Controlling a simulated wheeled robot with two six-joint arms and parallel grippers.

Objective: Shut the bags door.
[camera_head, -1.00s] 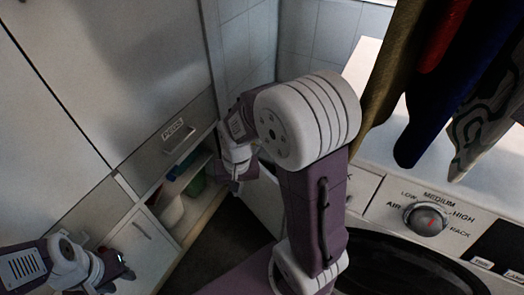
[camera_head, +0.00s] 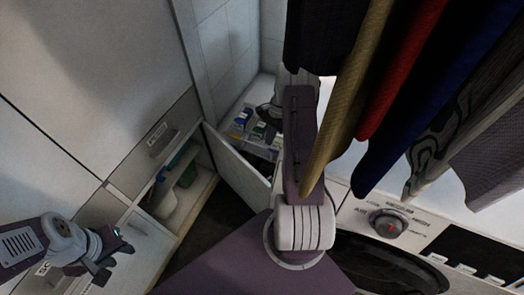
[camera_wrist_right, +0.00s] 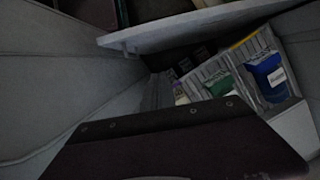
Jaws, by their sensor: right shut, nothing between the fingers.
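A white cabinet door (camera_head: 240,168) stands open in the head view, swung out from the right side of a low cabinet (camera_head: 186,222). No bags label is readable on it. My right gripper (camera_head: 268,113) is beyond the door's upper edge, close to grey baskets; it is partly hidden by my own arm and looks shut and empty. Whether it touches the door cannot be told. In the right wrist view its fingers are not clear. My left gripper (camera_head: 108,257) is at the lower left, in front of the cabinet fronts, open and empty.
The cabinet holds a green container (camera_head: 188,174) and a white one (camera_head: 161,198). Baskets with blue and green packs (camera_wrist_right: 268,75) lie behind the door. Hanging clothes (camera_head: 405,80) and a washing machine (camera_head: 400,225) crowd the right. Dark floor (camera_head: 215,232) is free.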

